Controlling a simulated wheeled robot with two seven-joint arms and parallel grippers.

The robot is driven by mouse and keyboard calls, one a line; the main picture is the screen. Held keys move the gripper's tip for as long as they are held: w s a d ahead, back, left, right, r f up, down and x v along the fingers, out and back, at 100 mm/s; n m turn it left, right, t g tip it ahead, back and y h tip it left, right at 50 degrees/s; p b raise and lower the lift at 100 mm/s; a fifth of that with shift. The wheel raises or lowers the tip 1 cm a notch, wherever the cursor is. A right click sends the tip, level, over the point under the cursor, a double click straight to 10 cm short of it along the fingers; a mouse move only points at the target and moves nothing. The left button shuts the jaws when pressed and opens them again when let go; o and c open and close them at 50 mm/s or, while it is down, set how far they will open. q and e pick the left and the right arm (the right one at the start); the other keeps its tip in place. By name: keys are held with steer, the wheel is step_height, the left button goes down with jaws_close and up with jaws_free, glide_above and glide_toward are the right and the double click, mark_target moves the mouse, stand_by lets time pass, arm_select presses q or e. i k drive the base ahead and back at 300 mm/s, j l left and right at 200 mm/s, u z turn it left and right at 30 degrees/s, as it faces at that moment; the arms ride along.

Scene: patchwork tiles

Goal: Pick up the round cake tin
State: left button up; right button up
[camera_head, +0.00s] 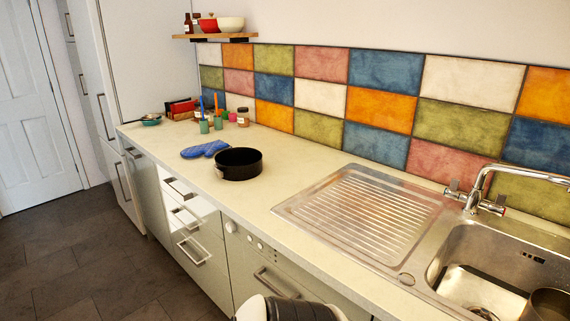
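The round cake tin (238,164) is black, with an open top and low sides. It stands upright on the pale worktop (277,171), near its front edge and left of the sink's drainboard. Its rim is unobstructed, and nothing touches it on the right. Neither of my grippers is in view. A white and dark part at the bottom edge looks like part of my own body, and no fingers show there.
A blue oven mitt (204,149) lies just behind and left of the tin. Farther back are cups with utensils (211,123) and a jar (243,117). The ribbed drainboard (355,212), sink (480,262) and tap (485,185) are at right. Worktop right of the tin is clear.

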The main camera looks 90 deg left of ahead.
mark_target(236, 164)
steer(key=u, duration=3.1)
steer(key=z, duration=0.5)
steer(key=i+j+z, duration=0.15)
steer(key=z, duration=0.2)
steer(key=j+z, duration=0.4)
steer(key=i+j+z, duration=0.1)
steer(key=j+z, duration=0.25)
